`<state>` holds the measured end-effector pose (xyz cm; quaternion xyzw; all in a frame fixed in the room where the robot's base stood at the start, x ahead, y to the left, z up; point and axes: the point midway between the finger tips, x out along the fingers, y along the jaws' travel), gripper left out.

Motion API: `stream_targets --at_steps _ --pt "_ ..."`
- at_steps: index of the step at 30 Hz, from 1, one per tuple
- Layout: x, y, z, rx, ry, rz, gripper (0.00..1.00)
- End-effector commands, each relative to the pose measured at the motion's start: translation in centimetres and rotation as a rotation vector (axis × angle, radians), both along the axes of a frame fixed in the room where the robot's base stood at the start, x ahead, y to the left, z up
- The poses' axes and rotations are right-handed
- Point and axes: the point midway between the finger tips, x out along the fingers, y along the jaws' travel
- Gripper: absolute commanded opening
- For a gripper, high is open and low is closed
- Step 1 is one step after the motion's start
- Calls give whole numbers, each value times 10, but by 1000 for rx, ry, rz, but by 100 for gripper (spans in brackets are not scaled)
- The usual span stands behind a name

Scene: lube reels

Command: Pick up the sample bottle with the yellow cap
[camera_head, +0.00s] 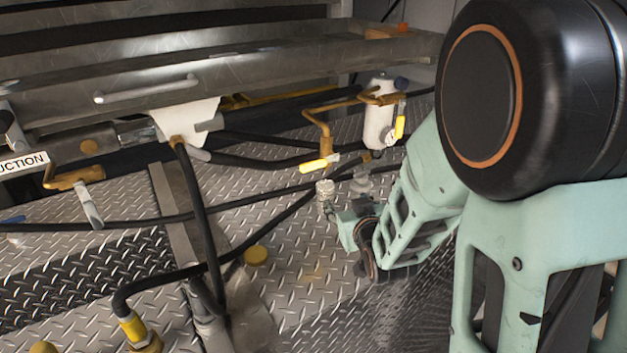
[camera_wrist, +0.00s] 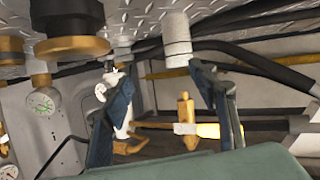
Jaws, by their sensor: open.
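My gripper (camera_head: 350,228) is low over the diamond-plate floor in the head view, reaching left from my arm. In the wrist view my gripper (camera_wrist: 158,72) shows two dark fingers spread apart, with nothing held between them. A pale, ribbed cylinder (camera_wrist: 177,40) shows just beyond the fingertips, nearer the right finger. A similar pale ribbed thing (camera_head: 325,192) stands close to the fingers in the head view.
A white cylinder (camera_head: 380,115) stands behind my gripper, beside yellow-handled brass valves (camera_head: 320,163). Black hoses (camera_head: 240,206) cross the floor to the left. A metal rack (camera_head: 200,80) spans the back. A round gauge (camera_wrist: 42,103) hangs at the wrist view's left.

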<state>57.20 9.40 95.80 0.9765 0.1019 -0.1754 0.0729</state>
Motion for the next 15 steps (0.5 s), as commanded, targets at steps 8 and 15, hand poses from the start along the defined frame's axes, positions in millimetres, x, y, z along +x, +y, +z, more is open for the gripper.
stream_targets --at_steps 8,15 --pt "5 29 -7 109 7 -28 54" --pt "35 35 -19 109 8 -28 54"
